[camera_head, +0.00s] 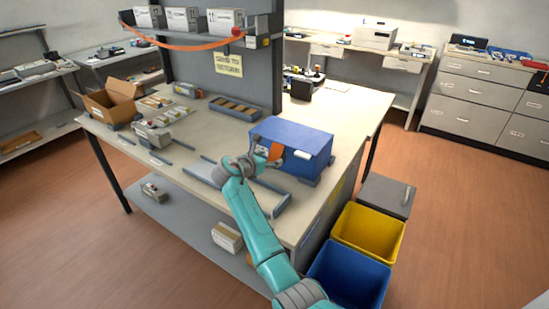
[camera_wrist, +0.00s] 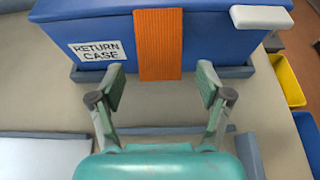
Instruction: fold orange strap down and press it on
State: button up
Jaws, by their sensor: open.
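The blue return case (camera_head: 290,148) stands closed on the right part of the workbench, and its front with a "RETURN CASE" label (camera_wrist: 96,50) fills the top of the wrist view. The orange strap (camera_wrist: 159,42) hangs over the upper front of the case, with its lower end just below the case's bottom edge in the picture. It also shows as a small orange patch in the head view (camera_head: 275,152). My gripper (camera_wrist: 160,85) is open and empty in front of the case, its fingers on either side of the strap's lower end. I cannot tell whether the strap touches the case.
A white handle or latch (camera_wrist: 261,17) sticks out at the case's upper right. A grey tray (camera_head: 205,172) lies left of my arm. Yellow (camera_head: 368,232) and blue (camera_head: 348,275) bins stand right of the bench. An open cardboard box (camera_head: 112,101) is at the far left.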

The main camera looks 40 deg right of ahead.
aim_at(274, 158)
jog(key=shift+x, duration=2.05)
grip_shut()
